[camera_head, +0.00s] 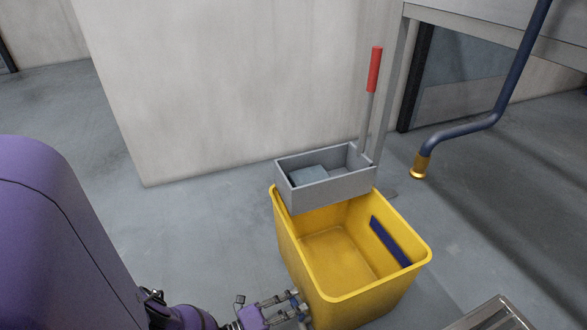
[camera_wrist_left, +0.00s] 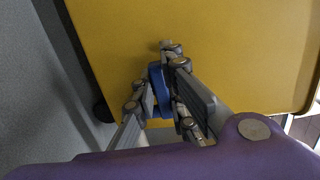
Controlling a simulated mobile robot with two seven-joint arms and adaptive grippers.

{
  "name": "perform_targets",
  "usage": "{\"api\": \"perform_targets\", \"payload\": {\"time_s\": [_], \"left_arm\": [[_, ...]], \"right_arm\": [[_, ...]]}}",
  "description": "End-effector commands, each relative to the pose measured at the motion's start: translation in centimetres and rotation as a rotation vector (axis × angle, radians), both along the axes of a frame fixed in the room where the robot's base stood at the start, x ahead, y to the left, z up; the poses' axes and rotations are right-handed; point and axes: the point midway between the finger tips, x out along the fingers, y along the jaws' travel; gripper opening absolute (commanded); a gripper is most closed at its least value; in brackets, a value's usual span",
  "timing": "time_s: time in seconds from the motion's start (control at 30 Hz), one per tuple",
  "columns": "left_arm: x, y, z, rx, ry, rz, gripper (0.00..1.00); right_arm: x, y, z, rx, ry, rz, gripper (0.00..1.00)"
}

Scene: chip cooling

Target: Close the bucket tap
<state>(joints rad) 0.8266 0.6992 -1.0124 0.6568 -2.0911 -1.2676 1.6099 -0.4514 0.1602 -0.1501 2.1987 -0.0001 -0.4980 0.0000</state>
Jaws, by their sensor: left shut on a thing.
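A yellow bucket (camera_head: 352,304) stands on the floor, with a grey wringer box (camera_head: 329,192) on its back rim. Its yellow side wall (camera_wrist_left: 215,45) fills much of the left wrist view. My left gripper (camera_head: 297,306) is low at the bucket's left front side. In the left wrist view, its fingers (camera_wrist_left: 158,86) are shut on the blue tap handle (camera_wrist_left: 158,84) at the bucket wall. In the head view, the fingers mostly hide the tap. I cannot tell whether the tap is open or shut. My right gripper is not in view.
A red-handled lever (camera_head: 374,70) rises from the wringer box. A pale wall block (camera_head: 230,90) stands behind the bucket. A dark blue pipe with a brass end (camera_head: 420,166) hangs at the right. The floor (camera_head: 215,235) left of the bucket is clear.

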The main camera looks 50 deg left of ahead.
Motion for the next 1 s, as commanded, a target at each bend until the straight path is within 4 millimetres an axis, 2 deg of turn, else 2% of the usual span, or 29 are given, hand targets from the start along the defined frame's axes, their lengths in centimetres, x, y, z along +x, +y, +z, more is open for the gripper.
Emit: {"api": "perform_targets", "payload": {"time_s": [0.23,0.27,0.4,0.77,0.87,1.0], "left_arm": [[0.3,-0.1,0.1,-0.001,-0.004,0.001,0.0],[0.3,-0.1,0.1,-0.001,-0.004,0.001,0.12],[0.2,-0.1,0.1,-0.001,-0.004,0.002,0.3],[-0.1,0.0,0.0,-0.001,-0.002,0.001,0.3],[-1.0,0.3,0.0,0.0,0.001,0.001,0.3],[-3.5,1.0,-0.1,0.001,0.003,0.001,0.3]], "right_arm": [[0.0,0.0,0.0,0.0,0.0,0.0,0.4],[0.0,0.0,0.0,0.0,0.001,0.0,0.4],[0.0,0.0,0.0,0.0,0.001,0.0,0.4],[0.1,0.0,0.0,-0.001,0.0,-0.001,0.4],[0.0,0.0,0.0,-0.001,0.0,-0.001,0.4],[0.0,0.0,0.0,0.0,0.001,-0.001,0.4]]}}
